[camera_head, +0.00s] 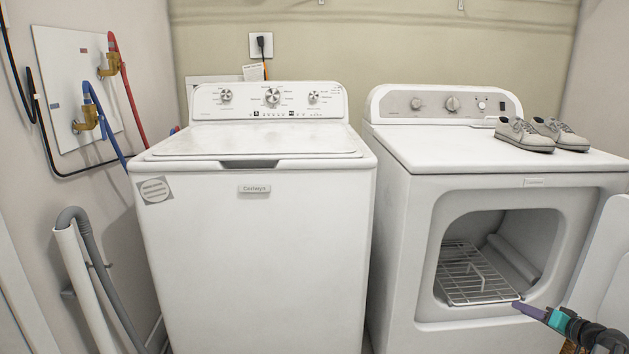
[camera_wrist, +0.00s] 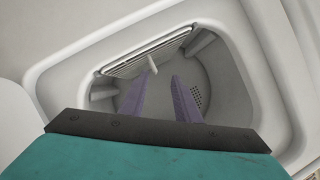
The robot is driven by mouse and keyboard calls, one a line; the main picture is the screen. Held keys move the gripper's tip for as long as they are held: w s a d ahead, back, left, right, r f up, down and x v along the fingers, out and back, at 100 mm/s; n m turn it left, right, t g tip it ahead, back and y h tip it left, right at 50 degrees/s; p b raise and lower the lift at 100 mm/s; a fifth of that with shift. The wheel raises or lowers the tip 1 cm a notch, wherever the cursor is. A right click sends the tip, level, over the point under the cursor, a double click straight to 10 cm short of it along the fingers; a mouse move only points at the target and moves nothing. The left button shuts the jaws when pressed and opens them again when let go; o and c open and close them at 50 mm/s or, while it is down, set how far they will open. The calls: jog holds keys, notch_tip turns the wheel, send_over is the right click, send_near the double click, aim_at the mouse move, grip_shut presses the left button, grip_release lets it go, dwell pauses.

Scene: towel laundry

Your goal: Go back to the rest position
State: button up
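My gripper (camera_head: 522,308) is at the lower right in the head view, in front of the open dryer (camera_head: 405,240). In the wrist view its two purple fingers (camera_wrist: 160,98) are spread apart with nothing between them, pointing into the dryer opening. A wire rack (camera_head: 475,275) lies inside the drum and also shows in the wrist view (camera_wrist: 145,52) beyond the fingers. I see no towel in either view.
The dryer door (camera_head: 608,265) stands open at the right, close to my arm. A closed washer (camera_head: 255,250) stands to the left. Grey shoes (camera_head: 524,136) sit on the dryer top. Hoses (camera_head: 85,255) run along the left wall.

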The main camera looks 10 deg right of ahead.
jog(key=a+f+g+y+p, duration=0.1)
jog(key=a+f+g+p, duration=0.25)
jog(key=a, duration=0.75)
jog(key=a+f+n+g+y+p, duration=0.15)
jog(key=a+f+p, duration=0.3)
jog(key=a, duration=0.55)
jog(key=a+f+g+y+p, duration=0.1)
jog(key=a+f+g+p, duration=0.25)
jog(key=a, duration=0.75)
jog(key=s+a+f+n+g+h+p, duration=0.15)
jog(key=s+a+g+p, duration=0.55)
jog(key=s+a+p, duration=0.9)
jog(key=s+a+r+g+h+p, duration=0.1)
jog(key=s+a, duration=0.1)
jog(key=s, duration=0.4)
jog(key=s+a+r+n+g+h+p, duration=0.1)
jog(key=s+a+r+h+p, duration=0.1)
jog(key=s, duration=0.5)
jog(key=s+a+r+n+g+h+p, duration=0.1)
jog(key=s+a+r, duration=0.1)
jog(key=s+a, duration=0.2)
jog(key=shift+s+a+g+h, duration=0.25)
jog(key=shift+s+g+h, duration=0.1)
jog(key=shift+s, duration=0.8)
